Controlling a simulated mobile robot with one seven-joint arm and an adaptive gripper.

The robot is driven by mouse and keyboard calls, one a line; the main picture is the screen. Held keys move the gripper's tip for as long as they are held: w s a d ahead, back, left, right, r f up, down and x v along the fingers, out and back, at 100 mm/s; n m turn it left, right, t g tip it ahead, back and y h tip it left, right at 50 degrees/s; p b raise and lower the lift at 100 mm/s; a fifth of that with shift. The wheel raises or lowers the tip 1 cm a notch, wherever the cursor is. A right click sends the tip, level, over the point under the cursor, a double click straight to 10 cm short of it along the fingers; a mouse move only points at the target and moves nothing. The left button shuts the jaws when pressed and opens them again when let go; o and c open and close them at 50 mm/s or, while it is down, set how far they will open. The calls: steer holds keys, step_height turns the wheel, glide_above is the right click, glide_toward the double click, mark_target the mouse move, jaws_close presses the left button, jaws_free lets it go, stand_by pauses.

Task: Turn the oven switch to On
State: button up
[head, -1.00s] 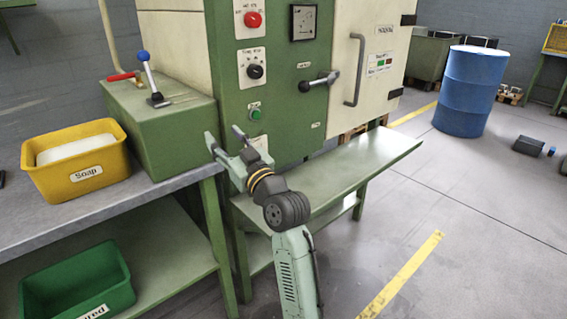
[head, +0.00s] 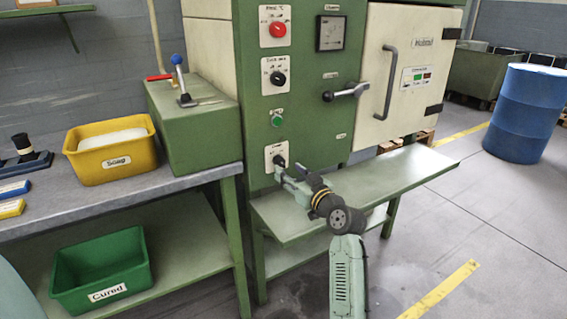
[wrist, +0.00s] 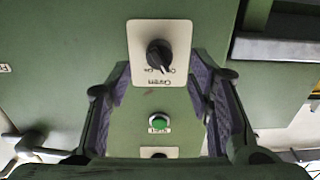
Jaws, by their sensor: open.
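The oven switch (head: 281,160) is a black rotary knob on a white plate, low on the green panel of the oven cabinet (head: 300,100). In the wrist view the knob (wrist: 159,54) and its "Oven" label appear upside down. The knob's pointer looks slanted; I cannot tell which setting it marks. My gripper (head: 286,172) is in front of the switch, just below it in the head view. It is open and empty. In the wrist view its two fingers (wrist: 160,78) stand apart to either side, with the knob showing between and beyond their tips. I cannot tell whether they touch the panel.
A green button (head: 277,118), a black knob (head: 277,77) and a red knob (head: 277,29) sit above the switch. A door lever (head: 345,92) projects to the right. A green shelf (head: 400,175) juts out below. A workbench (head: 130,195) stands left.

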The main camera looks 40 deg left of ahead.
mark_target(283, 165)
steer(key=p+x, duration=0.1)
steer(key=x, duration=0.4)
steer(key=shift+d, duration=0.1)
jaws_close()
stand_by(0.5)
steer(key=shift+m, duration=0.4)
steer(key=m+p, duration=0.1)
steer(key=m, duration=0.4)
steer(key=shift+s+r+m, duration=0.1)
steer(key=shift+m, duration=0.2)
steer(key=m+p, duration=0.2)
steer(key=m, duration=0.3)
steer(key=shift+m+p, duration=0.3)
